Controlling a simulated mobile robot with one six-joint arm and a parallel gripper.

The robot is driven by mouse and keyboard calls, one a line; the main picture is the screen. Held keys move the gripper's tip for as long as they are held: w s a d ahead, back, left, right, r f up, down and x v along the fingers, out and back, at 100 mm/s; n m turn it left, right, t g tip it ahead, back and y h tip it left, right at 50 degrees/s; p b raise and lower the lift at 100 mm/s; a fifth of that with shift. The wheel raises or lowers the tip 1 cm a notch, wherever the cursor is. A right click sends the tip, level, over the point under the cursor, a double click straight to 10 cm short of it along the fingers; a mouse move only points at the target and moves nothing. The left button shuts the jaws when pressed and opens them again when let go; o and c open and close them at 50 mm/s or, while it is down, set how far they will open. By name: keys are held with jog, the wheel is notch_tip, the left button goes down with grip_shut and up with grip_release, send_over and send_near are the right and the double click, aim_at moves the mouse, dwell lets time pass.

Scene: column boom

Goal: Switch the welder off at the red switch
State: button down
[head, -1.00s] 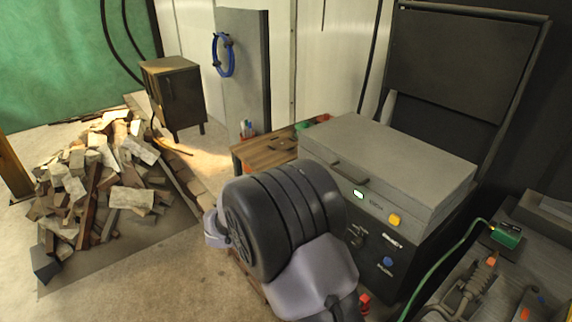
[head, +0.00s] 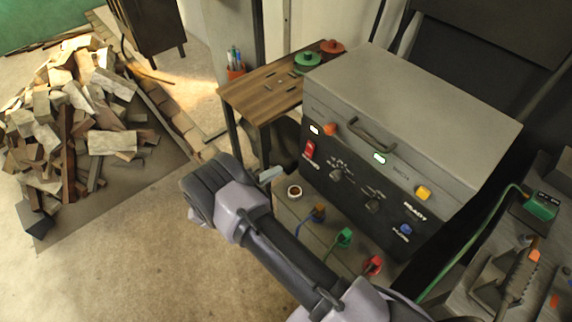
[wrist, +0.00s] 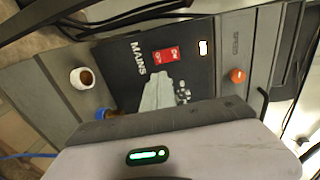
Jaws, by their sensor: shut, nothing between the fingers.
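The welder (head: 420,110) is a grey and black box at the centre right in the head view. Its red switch (head: 309,150) is at the left end of the front panel, under a lit white lamp (head: 314,130). In the wrist view the red switch (wrist: 166,55) sits beside the word MAINS, unobstructed. My gripper (head: 271,174) is shut and empty, in front of the panel, left of and a little below the switch in the head view. In the wrist view the closed fingertips (wrist: 159,80) appear just below the switch; whether they touch the panel I cannot tell.
An orange knob (head: 330,129) and a handle (head: 372,135) are near the switch. Coloured cable plugs (head: 344,237) and a small cup (head: 294,191) are below the panel. A wooden table (head: 262,88) stands behind left. The floor (head: 150,250) at lower left is clear.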

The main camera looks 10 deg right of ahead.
aim_at(308, 154)
jog(key=b+x, duration=0.3)
jog(key=x, duration=0.8)
jog(key=shift+w+d+f, duration=0.2)
jog(key=shift+d, duration=0.1)
jog(key=shift+w+d, duration=0.2)
jog(key=shift+d, duration=0.1)
jog(key=shift+r, duration=0.1)
